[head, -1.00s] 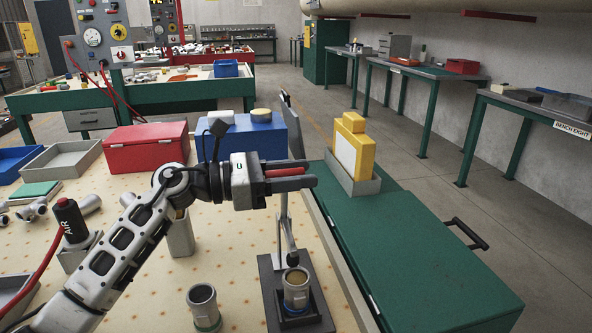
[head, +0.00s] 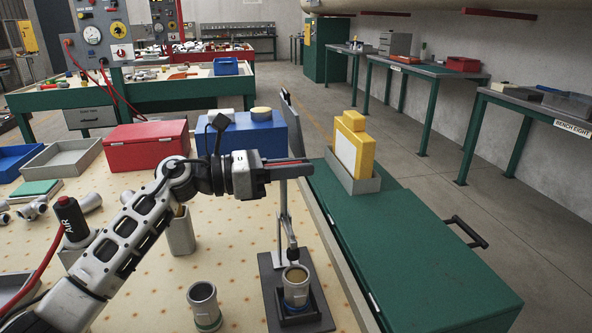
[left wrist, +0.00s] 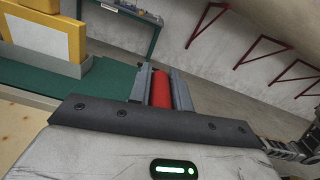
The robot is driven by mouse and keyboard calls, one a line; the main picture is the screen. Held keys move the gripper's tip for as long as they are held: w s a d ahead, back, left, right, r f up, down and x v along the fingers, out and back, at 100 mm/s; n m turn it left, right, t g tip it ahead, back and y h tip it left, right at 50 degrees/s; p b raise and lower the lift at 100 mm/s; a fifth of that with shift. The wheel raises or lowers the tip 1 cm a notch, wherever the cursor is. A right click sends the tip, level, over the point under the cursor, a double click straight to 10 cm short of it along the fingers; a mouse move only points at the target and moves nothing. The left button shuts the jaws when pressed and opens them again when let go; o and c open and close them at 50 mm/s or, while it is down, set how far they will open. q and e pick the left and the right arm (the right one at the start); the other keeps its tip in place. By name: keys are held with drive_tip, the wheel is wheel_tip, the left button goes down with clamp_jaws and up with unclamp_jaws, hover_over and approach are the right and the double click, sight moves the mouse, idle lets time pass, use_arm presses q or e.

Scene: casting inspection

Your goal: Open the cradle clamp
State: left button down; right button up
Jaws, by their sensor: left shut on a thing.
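The cradle clamp (head: 282,215) is a thin grey upright with a dark foot, standing on a dark base plate (head: 267,285) at the bench's right side. A grey cylindrical casting (head: 296,288) sits upright in the dark cradle on that plate, just below the clamp's foot. My left gripper (head: 300,168) is above the clamp, level and pointing right. It is shut on the red handle (head: 285,162) at the clamp's top; the red handle also shows between both fingers in the left wrist view (left wrist: 161,90). The fingers partly hide the handle. My right gripper is out of view.
A second grey casting (head: 204,305) stands left of the plate. A green cabinet (head: 420,260) with a yellow block (head: 353,145) in a grey holder lies right of the clamp. A blue box (head: 265,135) and a red box (head: 145,148) stand behind my arm.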

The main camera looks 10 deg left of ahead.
use_arm(q)
drive_tip(key=shift+w+a+f+n, duration=0.15)
drive_tip(key=shift+w+a+n, duration=0.1)
drive_tip(key=shift+w+n, duration=0.6)
drive_tip(key=shift+w+a+f+n, duration=0.1)
drive_tip(key=shift+w+a+n, duration=0.2)
drive_tip(key=shift+w+n, duration=0.55)
drive_tip(key=shift+w+a+f+n, duration=0.15)
drive_tip(key=shift+w+a+n, duration=0.1)
drive_tip(key=shift+w+n, duration=0.6)
drive_tip(key=shift+s, duration=0.1)
drive_tip(key=c, duration=1.3)
unclamp_jaws()
drive_tip(key=shift+a, duration=0.1)
drive_tip(key=b+v, duration=0.1)
drive_tip(key=v, duration=0.6)
drive_tip(key=shift+a, duration=0.15)
drive_tip(key=shift+s, duration=0.1)
